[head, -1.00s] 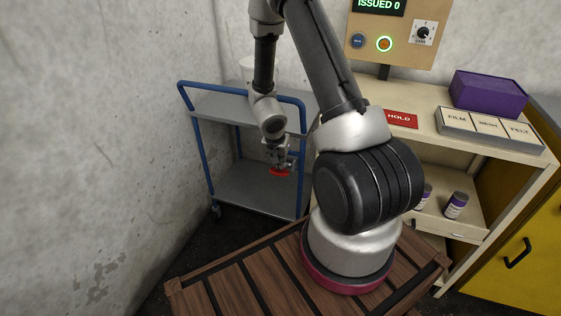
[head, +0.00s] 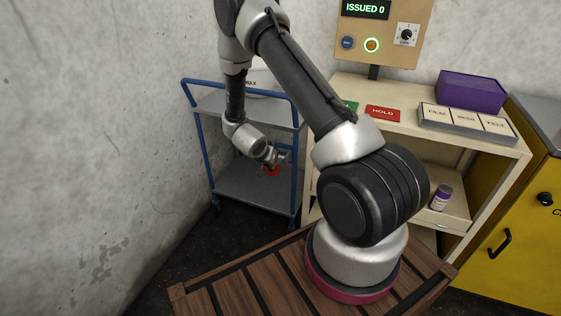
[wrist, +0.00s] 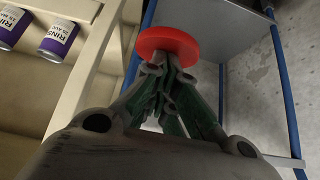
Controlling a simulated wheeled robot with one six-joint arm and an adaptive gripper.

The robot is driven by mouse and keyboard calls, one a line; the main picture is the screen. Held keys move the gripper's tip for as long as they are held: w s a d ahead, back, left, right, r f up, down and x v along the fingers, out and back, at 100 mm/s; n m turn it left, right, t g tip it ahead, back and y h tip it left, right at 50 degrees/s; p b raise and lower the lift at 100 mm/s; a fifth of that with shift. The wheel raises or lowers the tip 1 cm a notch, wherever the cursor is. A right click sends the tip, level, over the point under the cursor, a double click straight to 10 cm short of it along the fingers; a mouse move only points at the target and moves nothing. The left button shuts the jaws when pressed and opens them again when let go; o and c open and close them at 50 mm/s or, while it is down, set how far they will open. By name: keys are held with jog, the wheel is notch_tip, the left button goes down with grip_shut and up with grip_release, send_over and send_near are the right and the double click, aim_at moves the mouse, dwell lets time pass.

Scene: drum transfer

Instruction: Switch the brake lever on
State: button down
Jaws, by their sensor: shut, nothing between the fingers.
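A blue-railed trolley (head: 184,98) with grey shelves stands by the left wall. My gripper (head: 275,164) is in front of its lower part, tilted downward. A round red disc (head: 272,172) shows right at the fingertips. In the wrist view the red disc (wrist: 168,41) is just beyond the closed fingertips (wrist: 170,64), which cover its lower edge. I cannot tell whether they touch. No part is clearly recognisable as the brake lever, and I cannot tell whether the red disc belongs to it. My gripper is shut with nothing between its fingers.
A cream bench (head: 490,146) on the right carries a red HOLD card (head: 382,114), a purple box (head: 472,91) and a labelled tray (head: 466,123). A purple-labelled can (head: 441,197) is on its lower shelf. A yellow cabinet (head: 520,240) stands far right. A concrete wall (head: 90,150) closes the left.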

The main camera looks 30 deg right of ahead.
aim_at(268, 172)
jog(key=f+h, duration=0.1)
jog(key=f+t, duration=0.1)
jog(key=a+f+t+h, duration=0.1)
jog(key=f, duration=0.1)
jog(key=shift+s+h, duration=0.3)
jog(key=shift+s, duration=0.1)
jog(key=shift+f+t+h, duration=0.7)
jog(key=shift+f+h, duration=0.1)
jog(key=shift+f, duration=1)
